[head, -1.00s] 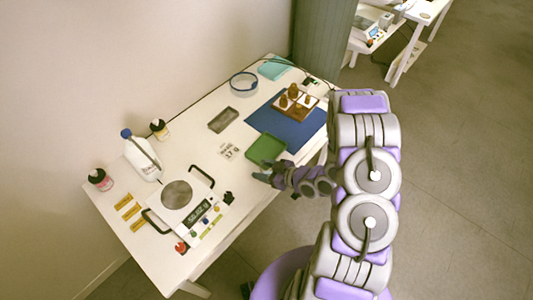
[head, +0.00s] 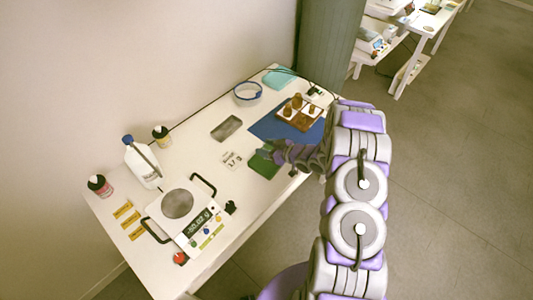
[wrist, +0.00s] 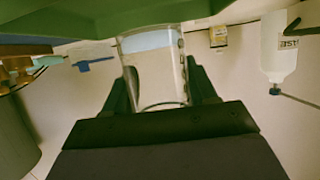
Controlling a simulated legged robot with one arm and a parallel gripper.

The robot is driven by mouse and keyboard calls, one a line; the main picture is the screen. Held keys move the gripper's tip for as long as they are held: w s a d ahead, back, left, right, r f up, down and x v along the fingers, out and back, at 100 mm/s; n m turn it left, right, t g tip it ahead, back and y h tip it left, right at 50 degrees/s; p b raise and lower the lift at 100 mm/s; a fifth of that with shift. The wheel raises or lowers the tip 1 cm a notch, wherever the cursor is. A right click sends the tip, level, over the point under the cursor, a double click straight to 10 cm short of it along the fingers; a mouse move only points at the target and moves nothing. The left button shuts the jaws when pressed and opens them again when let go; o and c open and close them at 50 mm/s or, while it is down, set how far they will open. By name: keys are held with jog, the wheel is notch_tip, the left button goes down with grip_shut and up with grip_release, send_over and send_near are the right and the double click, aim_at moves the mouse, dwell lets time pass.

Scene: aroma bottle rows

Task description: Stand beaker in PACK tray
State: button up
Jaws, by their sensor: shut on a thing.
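My gripper (wrist: 160,92) is shut on a clear glass beaker (wrist: 152,62), with a finger on each side of it in the wrist view. The wrist view looks upside down, and the green tray (wrist: 110,14) fills its top edge, beyond the beaker's end. In the head view my gripper (head: 268,149) is over the green tray (head: 262,167) and hides part of it. The beaker cannot be made out there. I cannot tell whether the beaker touches the tray floor, and no PACK lettering is readable.
A blue mat (head: 268,126) with a wooden bottle rack (head: 300,122) lies behind the tray. A grey tray (head: 226,128), a printed card (head: 231,160) and a balance (head: 185,232) stand to the left. A white wash bottle (head: 142,165) stands at the back left.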

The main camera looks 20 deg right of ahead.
jog(key=shift+w+f, duration=0.1)
jog(key=shift+w, duration=0.1)
notch_tip(320, 180, down, 4)
jog(key=shift+r+b, duration=0.25)
jog(key=shift+b, duration=0.4)
jog(key=shift+r, duration=0.1)
jog(key=o, duration=1.1)
jog(key=shift+c, duration=0.2)
